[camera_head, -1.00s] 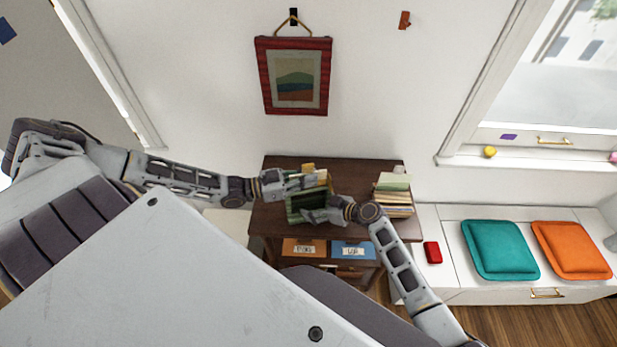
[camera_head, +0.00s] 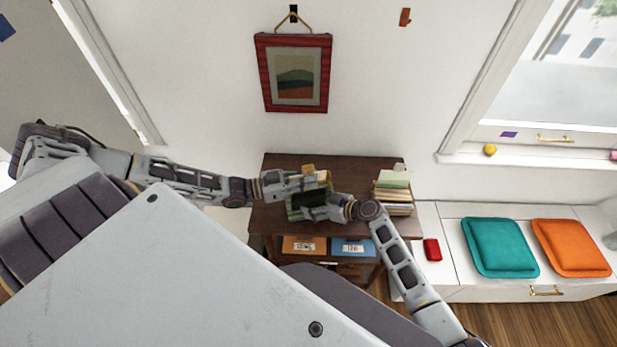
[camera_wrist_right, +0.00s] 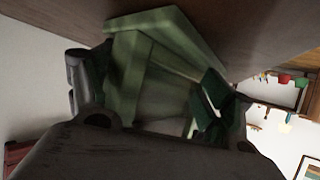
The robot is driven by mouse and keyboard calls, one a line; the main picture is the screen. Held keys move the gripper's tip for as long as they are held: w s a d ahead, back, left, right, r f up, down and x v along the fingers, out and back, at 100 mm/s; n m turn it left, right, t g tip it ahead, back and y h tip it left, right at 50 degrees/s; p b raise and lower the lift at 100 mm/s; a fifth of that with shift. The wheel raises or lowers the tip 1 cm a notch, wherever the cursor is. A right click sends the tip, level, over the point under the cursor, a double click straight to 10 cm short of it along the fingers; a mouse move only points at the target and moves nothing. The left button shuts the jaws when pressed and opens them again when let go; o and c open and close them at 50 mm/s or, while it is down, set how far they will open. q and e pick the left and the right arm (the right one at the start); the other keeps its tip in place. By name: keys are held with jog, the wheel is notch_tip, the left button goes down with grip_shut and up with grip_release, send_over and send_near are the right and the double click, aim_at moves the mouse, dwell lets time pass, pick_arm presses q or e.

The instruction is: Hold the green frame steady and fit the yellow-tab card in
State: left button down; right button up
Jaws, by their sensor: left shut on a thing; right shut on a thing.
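The green frame (camera_head: 293,208) stands on the dark wooden cabinet top, with a dark opening facing me. My left gripper (camera_head: 308,183) is shut at the frame's upper part, seemingly on the yellow-tab card (camera_head: 308,168), whose tan-yellow tab shows just above the fingers. The card's body is mostly hidden. My right gripper (camera_head: 318,212) is shut on the frame's lower right side. In the right wrist view, the green frame (camera_wrist_right: 150,75) fills the space between dark fingers. I cannot tell how far the card sits inside the frame.
A stack of books (camera_head: 394,198) stands at the right end of the cabinet top (camera_head: 350,172). Orange (camera_head: 304,246) and blue (camera_head: 353,249) labelled bins sit below. A white bench with a red box (camera_head: 432,250) and teal and orange cushions lies to the right.

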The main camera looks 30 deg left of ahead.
pick_arm(q)
jog(key=shift+f, duration=0.1)
pick_arm(e)
jog(key=shift+s+d+f, duration=0.15)
jog(key=shift+d+f, duration=0.05)
jog(key=shift+f, duration=0.25)
pick_arm(q)
jog(key=c, duration=1.5)
grip_release()
jog(key=shift+c, duration=0.2)
jog(key=v, duration=1.2)
pick_arm(e)
jog(key=o, duration=0.7)
jog(key=shift+o, duration=0.2)
jog(key=shift+a, duration=0.1)
jog(key=shift+r, duration=0.2)
jog(key=shift+w, duration=0.2)
